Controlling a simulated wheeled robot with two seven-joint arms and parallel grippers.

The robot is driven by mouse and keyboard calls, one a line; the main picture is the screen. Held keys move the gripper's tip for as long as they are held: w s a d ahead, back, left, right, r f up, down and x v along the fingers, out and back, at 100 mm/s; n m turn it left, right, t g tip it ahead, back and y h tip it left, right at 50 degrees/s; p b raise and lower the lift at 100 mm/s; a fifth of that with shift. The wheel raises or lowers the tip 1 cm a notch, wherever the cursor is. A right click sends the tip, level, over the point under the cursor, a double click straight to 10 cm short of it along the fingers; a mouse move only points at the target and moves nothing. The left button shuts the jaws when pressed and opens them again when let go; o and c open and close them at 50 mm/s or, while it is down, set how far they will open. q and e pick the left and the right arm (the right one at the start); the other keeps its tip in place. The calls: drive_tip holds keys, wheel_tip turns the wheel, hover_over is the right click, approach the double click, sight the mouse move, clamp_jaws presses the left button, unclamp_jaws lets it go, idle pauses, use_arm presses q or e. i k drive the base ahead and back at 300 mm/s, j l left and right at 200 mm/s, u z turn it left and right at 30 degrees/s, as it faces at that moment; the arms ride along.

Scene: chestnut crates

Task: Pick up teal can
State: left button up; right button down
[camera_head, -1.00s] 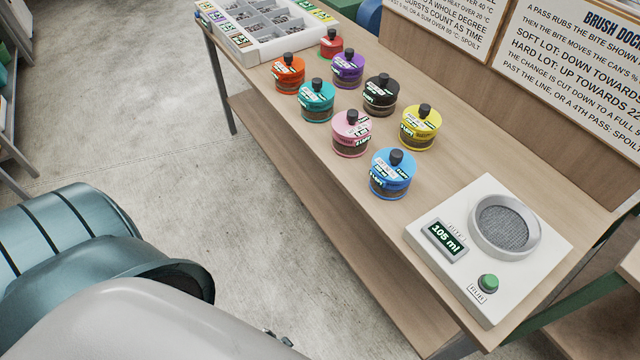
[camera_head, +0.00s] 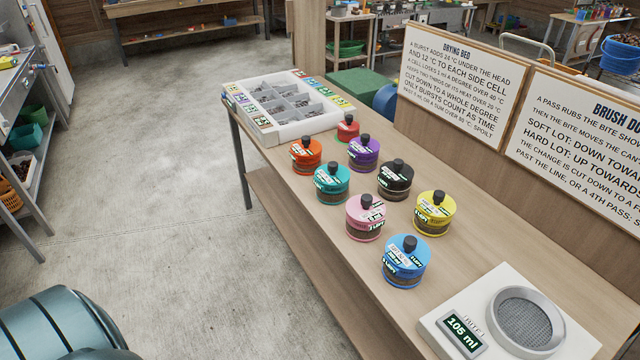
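The teal can (camera_head: 332,183) stands upright on the wooden bench, with a black knob on its lid and a label on its side. It sits between the orange can (camera_head: 306,156) and the pink can (camera_head: 365,217), with the purple can (camera_head: 363,153) behind it to the right. Nothing touches it. Neither of my grippers is in view; only a teal-grey part of my own body shows at the bottom left.
Black (camera_head: 394,180), yellow (camera_head: 434,213), blue (camera_head: 404,262) and red (camera_head: 348,128) cans stand nearby. A white compartment tray (camera_head: 290,130) is at the bench's far end. A white device (camera_head: 500,315) reading 105 ml is at the near end. Signboards (camera_head: 462,80) line the back. Floor left is clear.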

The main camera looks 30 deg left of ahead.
sight(331, 180)
drive_tip(key=i+l+u, duration=0.1)
drive_tip(key=u, duration=0.65)
drive_tip(key=l, duration=0.1)
